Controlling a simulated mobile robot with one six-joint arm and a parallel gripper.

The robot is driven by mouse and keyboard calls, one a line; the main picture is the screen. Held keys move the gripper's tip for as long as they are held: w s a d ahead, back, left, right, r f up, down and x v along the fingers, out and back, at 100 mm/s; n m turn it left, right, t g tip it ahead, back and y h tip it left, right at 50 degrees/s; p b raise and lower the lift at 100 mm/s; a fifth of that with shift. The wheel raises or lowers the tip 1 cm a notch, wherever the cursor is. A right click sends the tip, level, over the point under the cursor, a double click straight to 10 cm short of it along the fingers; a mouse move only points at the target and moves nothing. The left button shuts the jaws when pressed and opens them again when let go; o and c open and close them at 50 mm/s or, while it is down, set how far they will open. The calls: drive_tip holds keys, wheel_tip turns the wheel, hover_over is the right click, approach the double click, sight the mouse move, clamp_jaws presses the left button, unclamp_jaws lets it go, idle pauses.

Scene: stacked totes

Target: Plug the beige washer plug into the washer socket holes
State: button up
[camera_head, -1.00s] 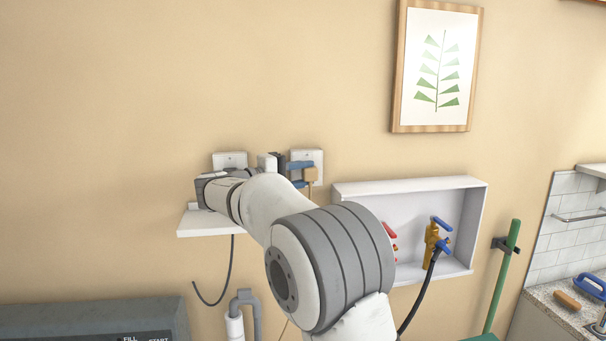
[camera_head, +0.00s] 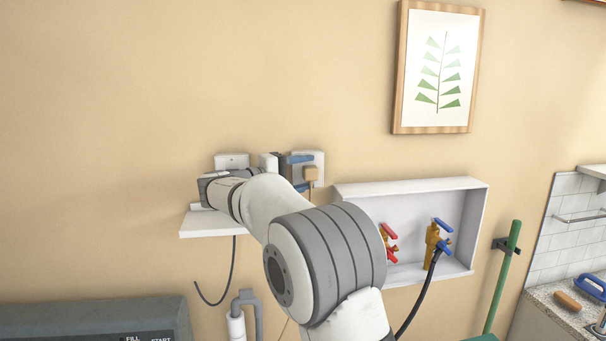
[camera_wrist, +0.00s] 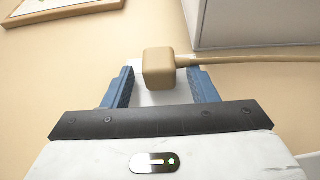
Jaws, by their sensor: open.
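The beige plug (camera_head: 311,175) sits against the right-hand white socket plate (camera_head: 318,157); its holes are hidden behind the plug, and I cannot tell how deep the prongs are. In the wrist view the plug (camera_wrist: 158,72) stands between the spread fingers of my gripper (camera_wrist: 162,86), with a gap on both sides. Its beige cord (camera_wrist: 250,60) runs off to the right. Part of the white plate (camera_wrist: 148,98) shows behind it.
A second white plate (camera_head: 231,160) is on the left, above a small white shelf (camera_head: 207,227). The white recessed valve box (camera_head: 411,185) with red and blue taps lies close on the right. A framed leaf picture (camera_head: 438,67) hangs above. The wall between is bare.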

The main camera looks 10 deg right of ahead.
drive_tip(key=shift+f, duration=0.1)
drive_tip(key=shift+s, duration=0.1)
drive_tip(key=shift+s+f+b, duration=0.15)
drive_tip(key=shift+s+b, duration=0.85)
drive_tip(key=shift+s, duration=0.05)
drive_tip(key=shift+s+r+p, duration=0.2)
drive_tip(key=shift+r+p, duration=0.4)
drive_tip(key=shift+p, duration=0.5)
drive_tip(key=s+b, duration=0.2)
drive_tip(key=s, duration=0.1)
drive_tip(key=s+f+b, duration=0.1)
drive_tip(key=s, duration=0.1)
drive_tip(key=shift+s, duration=0.25)
drive_tip(key=shift+r, duration=0.1)
